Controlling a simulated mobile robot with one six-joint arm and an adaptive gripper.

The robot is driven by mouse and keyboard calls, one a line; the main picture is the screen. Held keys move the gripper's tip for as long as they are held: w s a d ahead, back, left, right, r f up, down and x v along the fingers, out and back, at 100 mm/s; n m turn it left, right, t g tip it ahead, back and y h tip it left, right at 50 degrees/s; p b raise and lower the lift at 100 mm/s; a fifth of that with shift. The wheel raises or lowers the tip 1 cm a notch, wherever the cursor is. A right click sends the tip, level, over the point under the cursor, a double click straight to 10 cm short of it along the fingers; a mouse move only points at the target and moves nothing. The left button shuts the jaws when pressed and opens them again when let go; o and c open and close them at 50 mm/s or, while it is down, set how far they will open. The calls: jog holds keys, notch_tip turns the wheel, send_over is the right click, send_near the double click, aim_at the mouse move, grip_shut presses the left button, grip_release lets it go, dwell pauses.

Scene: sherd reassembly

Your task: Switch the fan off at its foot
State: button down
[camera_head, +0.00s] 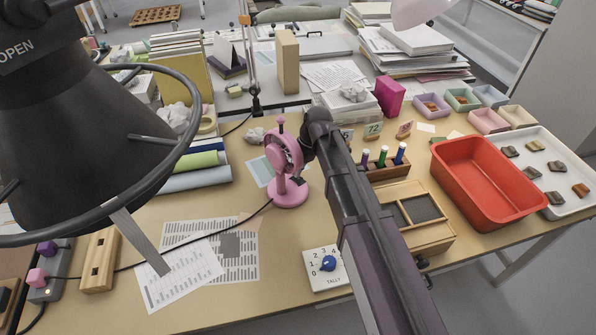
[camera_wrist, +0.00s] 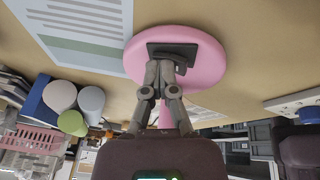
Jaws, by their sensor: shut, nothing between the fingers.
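The pink fan (camera_head: 283,152) stands upright on the desk, and its round foot (camera_head: 288,196) has a dark cable running left. The wrist view shows the desk upside down, with the pink foot (camera_wrist: 210,62) close ahead. A dark switch plate (camera_wrist: 188,49) sits on the foot. My gripper (camera_wrist: 166,66) is shut and empty, its fingertips at the plate and partly covering it. I cannot tell whether they touch it or which way the switch is set. In the head view my arm reaches the fan's right side, and my fingers are not clearly seen there.
Printed sheets (camera_head: 238,252) lie in front of the fan, and rolled papers (camera_head: 195,170) lie to its left. A tally dial (camera_head: 326,266), a wooden box (camera_head: 420,228) and a red tray (camera_head: 485,182) are to the right.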

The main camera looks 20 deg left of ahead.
jog(key=shift+f, duration=0.2)
jog(key=shift+s+d+f, duration=0.15)
jog(key=shift+s+d, duration=0.3)
jog(key=shift+d, duration=0.25)
jog(key=shift+w+a+r+p, duration=0.1)
jog(key=shift+w+r+p, duration=0.15)
jog(key=shift+r+p, duration=0.6)
jog(key=r+p, duration=0.1)
jog(key=p, duration=0.1)
jog(key=r+p, duration=0.1)
jog(key=r, duration=0.1)
jog(key=shift+a+r+p, duration=0.2)
jog(key=shift+r+p, duration=0.1)
jog(key=shift+p, duration=0.05)
jog(key=w+a+r+p, duration=0.1)
jog(key=w+r+p, duration=0.2)
jog(key=r+p, duration=0.5)
jog(key=shift+w+r, duration=0.15)
jog(key=shift+w, duration=0.2)
